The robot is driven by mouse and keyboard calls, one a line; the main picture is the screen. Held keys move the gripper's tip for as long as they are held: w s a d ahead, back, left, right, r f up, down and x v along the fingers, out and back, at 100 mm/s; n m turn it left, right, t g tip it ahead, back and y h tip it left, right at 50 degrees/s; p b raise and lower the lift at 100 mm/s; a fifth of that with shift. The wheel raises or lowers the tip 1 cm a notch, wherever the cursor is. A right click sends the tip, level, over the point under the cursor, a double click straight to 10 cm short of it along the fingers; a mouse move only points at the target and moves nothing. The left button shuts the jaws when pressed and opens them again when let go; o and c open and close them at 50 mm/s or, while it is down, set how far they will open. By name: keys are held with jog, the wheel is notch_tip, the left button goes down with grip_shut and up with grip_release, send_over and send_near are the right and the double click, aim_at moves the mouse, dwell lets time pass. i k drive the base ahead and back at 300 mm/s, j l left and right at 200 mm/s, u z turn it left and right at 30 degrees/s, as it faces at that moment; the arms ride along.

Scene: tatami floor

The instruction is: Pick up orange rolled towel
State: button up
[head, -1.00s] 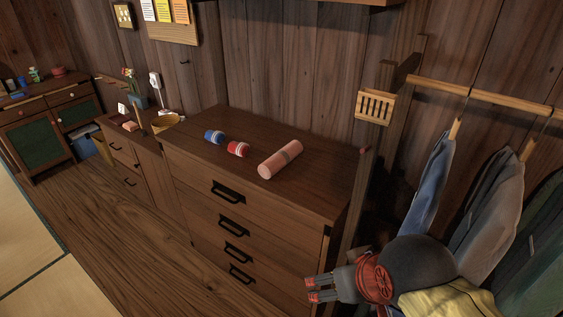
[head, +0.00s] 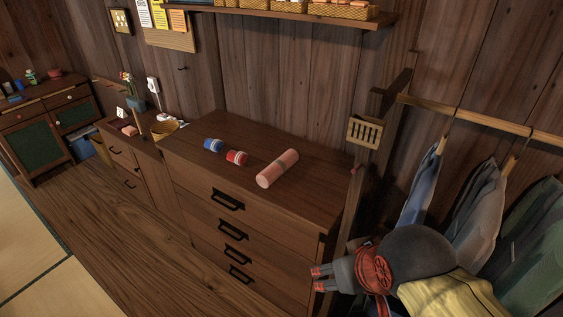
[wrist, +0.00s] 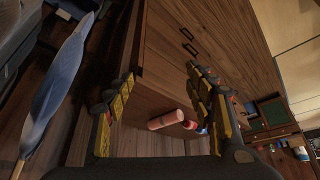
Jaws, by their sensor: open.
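The orange rolled towel (head: 278,167) is a pale salmon roll lying on its side on top of a wooden chest of drawers (head: 320,190). It also shows in the wrist view (wrist: 167,120), between my fingers but some way beyond them. My gripper (head: 318,278) is at the lower right in the head view, in front of the chest's right end and below its top. It is open and empty. In the wrist view my gripper's yellow-padded fingers (wrist: 160,85) stand wide apart, not touching the towel.
A blue roll (head: 213,145) and a red roll (head: 236,157) lie left of the towel. A wooden post with a slatted box (head: 364,132) and hanging clothes (head: 470,215) stand to the right. A shelf with baskets (head: 340,11) hangs above. The chest's front top is clear.

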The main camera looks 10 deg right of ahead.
aim_at(271, 174)
jog(key=i+j+z, duration=0.1)
jog(key=j+z, duration=0.15)
jog(key=z, duration=0.25)
jog(key=j+z, duration=0.25)
jog(key=z, duration=0.25)
jog(key=j+z, duration=0.15)
jog(key=j, duration=0.5)
jog(key=j+z, duration=0.1)
jog(key=j, duration=0.55)
jog(key=k+j+z, duration=0.15)
jog(key=j, duration=0.5)
jog(key=j+z, duration=0.15)
jog(key=j, duration=0.5)
jog(key=k, duration=0.05)
